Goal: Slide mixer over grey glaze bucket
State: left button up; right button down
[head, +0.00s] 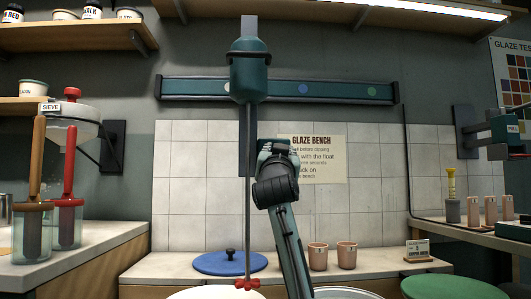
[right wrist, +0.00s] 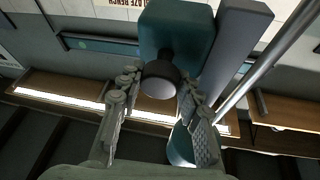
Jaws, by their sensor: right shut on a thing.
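The mixer (head: 250,75) is a teal motor head on the wall rail (head: 335,90), with a long thin shaft and a red propeller (head: 247,284) at the bottom. The propeller hangs over a pale, cream-coloured round surface (head: 205,294) at the frame's bottom. Right of it, a light bucket rim (head: 345,293) is mostly cut off; I cannot tell its glaze colour. My right gripper (head: 268,150) is at the mixer's lower side. In the right wrist view its fingers are shut on the dark knob (right wrist: 160,80) under a teal block. My left gripper is not in view.
The rail has a blue dot (head: 303,89) and a green dot (head: 372,91) right of the mixer. A green round surface (head: 450,288) is at lower right. A blue lid (head: 225,263) and pink cups (head: 318,256) stand on the back bench. The rail right of the mixer is clear.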

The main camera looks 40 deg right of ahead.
dwell(0.3)
jog(key=c, duration=1)
grip_release()
jog(key=v, duration=1.2)
jog(key=shift+d, duration=0.1)
